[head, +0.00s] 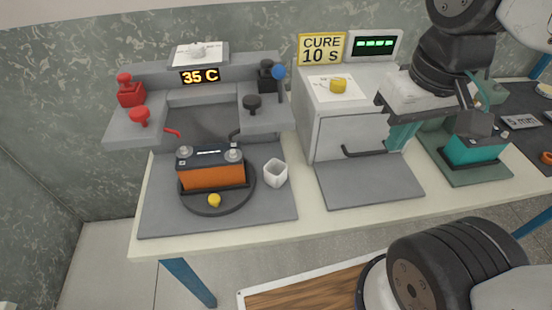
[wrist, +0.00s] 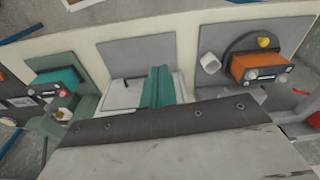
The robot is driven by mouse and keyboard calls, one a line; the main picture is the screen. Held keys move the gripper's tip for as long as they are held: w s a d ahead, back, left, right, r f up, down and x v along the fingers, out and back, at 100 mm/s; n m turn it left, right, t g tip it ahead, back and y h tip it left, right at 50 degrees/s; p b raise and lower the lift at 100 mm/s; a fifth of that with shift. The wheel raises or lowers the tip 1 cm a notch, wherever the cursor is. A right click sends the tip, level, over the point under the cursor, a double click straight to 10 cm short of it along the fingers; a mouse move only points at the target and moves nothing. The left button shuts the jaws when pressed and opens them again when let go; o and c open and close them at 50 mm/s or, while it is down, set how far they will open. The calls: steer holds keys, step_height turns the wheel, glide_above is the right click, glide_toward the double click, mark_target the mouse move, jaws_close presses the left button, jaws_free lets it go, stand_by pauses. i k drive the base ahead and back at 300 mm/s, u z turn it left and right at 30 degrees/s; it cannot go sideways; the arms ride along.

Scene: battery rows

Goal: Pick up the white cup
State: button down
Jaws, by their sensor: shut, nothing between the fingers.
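The white cup (head: 275,173) is a small square-sided, open-topped cup. It stands on the grey mat to the right of the round black turntable (head: 238,200). It also shows in the wrist view (wrist: 210,62), at the upper right. My gripper (head: 401,142) is well to the right of the cup, in front of the white cabinet's right side. Its teal fingers are shut together and empty in the wrist view (wrist: 159,72), apart from the cup. Nothing hides the cup.
An orange battery (head: 212,176) sits on the turntable close left of the cup. A teal battery (head: 474,150) stands at the right. A grey station with red and black knobs rises behind.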

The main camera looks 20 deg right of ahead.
mark_target(275, 171)
steer(key=u, duration=0.25)
steer(key=k, duration=1.1)
steer(key=z, duration=0.4)
steer(key=i, duration=0.45)
